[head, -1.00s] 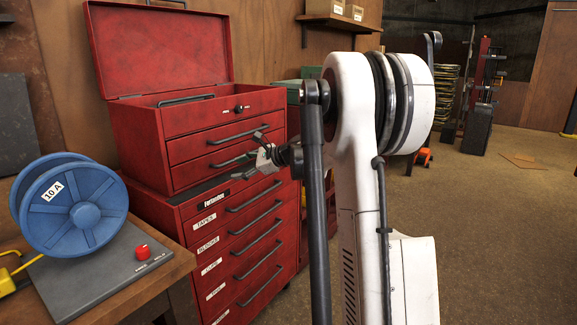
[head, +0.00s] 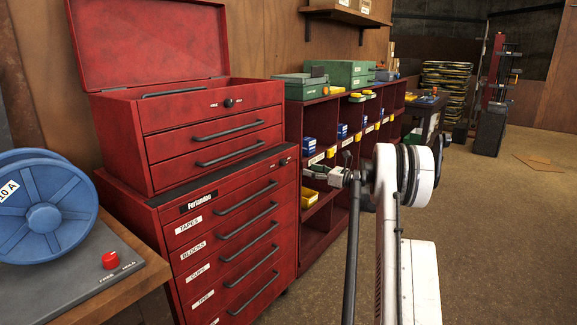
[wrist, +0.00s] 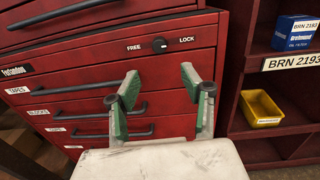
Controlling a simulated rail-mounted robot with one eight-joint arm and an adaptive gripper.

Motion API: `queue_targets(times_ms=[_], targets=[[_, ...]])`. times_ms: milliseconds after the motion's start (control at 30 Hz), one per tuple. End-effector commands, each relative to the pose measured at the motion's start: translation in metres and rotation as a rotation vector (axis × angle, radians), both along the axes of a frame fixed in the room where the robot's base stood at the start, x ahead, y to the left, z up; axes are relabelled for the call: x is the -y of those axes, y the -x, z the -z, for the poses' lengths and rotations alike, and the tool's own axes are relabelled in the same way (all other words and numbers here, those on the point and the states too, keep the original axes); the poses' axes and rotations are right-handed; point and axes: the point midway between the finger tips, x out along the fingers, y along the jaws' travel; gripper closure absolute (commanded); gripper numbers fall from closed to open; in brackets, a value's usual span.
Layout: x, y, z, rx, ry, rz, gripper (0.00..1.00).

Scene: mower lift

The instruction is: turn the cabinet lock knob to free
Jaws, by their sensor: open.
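The red drawer cabinet (head: 190,212) stands under a red top chest. Its round black lock knob (wrist: 159,45) sits on the top strip in the wrist view, between the words FREE on the left and LOCK on the right. A small pale mark on the knob seems to lie toward LOCK. The knob is small and dark at the cabinet's upper right in the head view (head: 284,161). My gripper (wrist: 159,79) is open and empty, its green-padded fingers apart below the knob in the picture and not touching it. It also shows small by the cabinet's right edge (head: 318,172).
The open-lidded top chest (head: 212,119) has a similar knob (head: 229,102). A red shelf unit (head: 324,118) with blue boxes and a yellow bin (wrist: 262,108) stands right of the cabinet. A blue reel (head: 45,208) and red button (head: 110,260) are on the left bench.

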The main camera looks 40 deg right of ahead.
Motion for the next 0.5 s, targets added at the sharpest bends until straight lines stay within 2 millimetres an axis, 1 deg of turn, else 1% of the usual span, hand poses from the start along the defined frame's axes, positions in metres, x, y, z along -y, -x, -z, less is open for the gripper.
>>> queue_targets(times_ms=[33, 300, 500], targets=[[-0.004, -0.008, 0.001, 0.000, 0.000, -0.003, 0.57], [-0.018, -0.056, 0.002, 0.000, 0.002, -0.003, 0.57], [-0.028, -0.090, 0.002, 0.000, 0.002, -0.003, 0.57]])
